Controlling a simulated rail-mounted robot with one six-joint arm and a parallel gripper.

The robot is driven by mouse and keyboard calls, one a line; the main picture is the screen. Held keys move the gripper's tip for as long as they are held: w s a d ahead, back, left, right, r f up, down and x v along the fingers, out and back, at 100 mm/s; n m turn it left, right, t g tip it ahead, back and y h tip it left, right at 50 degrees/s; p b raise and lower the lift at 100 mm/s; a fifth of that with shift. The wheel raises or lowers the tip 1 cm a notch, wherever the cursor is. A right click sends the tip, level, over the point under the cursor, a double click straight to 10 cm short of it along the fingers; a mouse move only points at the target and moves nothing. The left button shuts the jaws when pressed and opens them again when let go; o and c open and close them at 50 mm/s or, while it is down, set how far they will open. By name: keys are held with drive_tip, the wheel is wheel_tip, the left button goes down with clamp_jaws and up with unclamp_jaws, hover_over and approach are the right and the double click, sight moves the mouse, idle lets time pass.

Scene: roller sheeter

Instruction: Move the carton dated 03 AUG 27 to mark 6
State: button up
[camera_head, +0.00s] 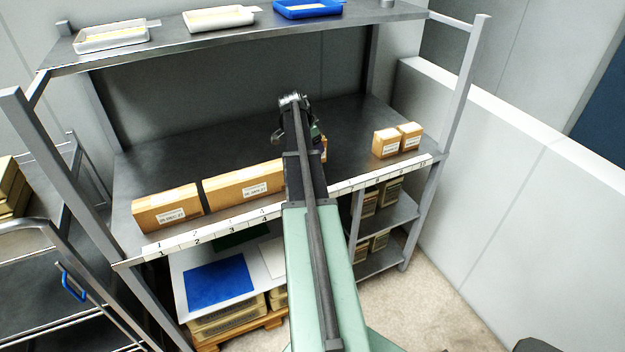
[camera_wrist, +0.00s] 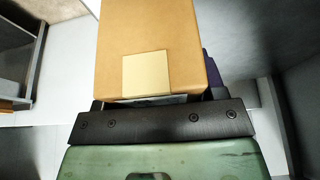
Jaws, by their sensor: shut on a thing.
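My gripper (camera_wrist: 160,118) is shut on a tan carton (camera_wrist: 150,35), which fills the upper middle of the wrist view. A plain pale yellow patch is on the carton's face, and a white label edge shows by the dark gripper bar. No date can be read on it. In the head view my arm hides the gripper; a small strip of tan carton (camera_head: 324,149) shows just right of the arm. The numbered strip (camera_head: 215,228) runs along the shelf front. Marks 1 to 4 show at the left; my arm covers the middle, mark 6 included.
Two long cartons (camera_head: 168,208) (camera_head: 244,184) stand at the left of the shelf, their labels too small to read surely. Two small cartons (camera_head: 385,144) (camera_head: 410,136) stand at the right. The shelf (camera_head: 345,125) behind is clear. Trays (camera_head: 218,18) lie on the upper shelf.

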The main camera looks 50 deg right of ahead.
wheel_tip(320, 180, down, 7)
drive_tip(key=b, duration=0.5)
drive_tip(key=shift+f, duration=0.1)
drive_tip(key=shift+a+r, duration=0.1)
drive_tip(key=shift+r, duration=0.25)
drive_tip(key=shift+f, duration=0.25)
drive_tip(key=o, duration=1)
drive_tip(key=shift+r, duration=0.1)
drive_tip(key=p+v, duration=1.2)
drive_tip(key=shift+w+r, duration=0.1)
drive_tip(key=shift+r, duration=0.15)
drive_tip(key=shift+f, duration=0.1)
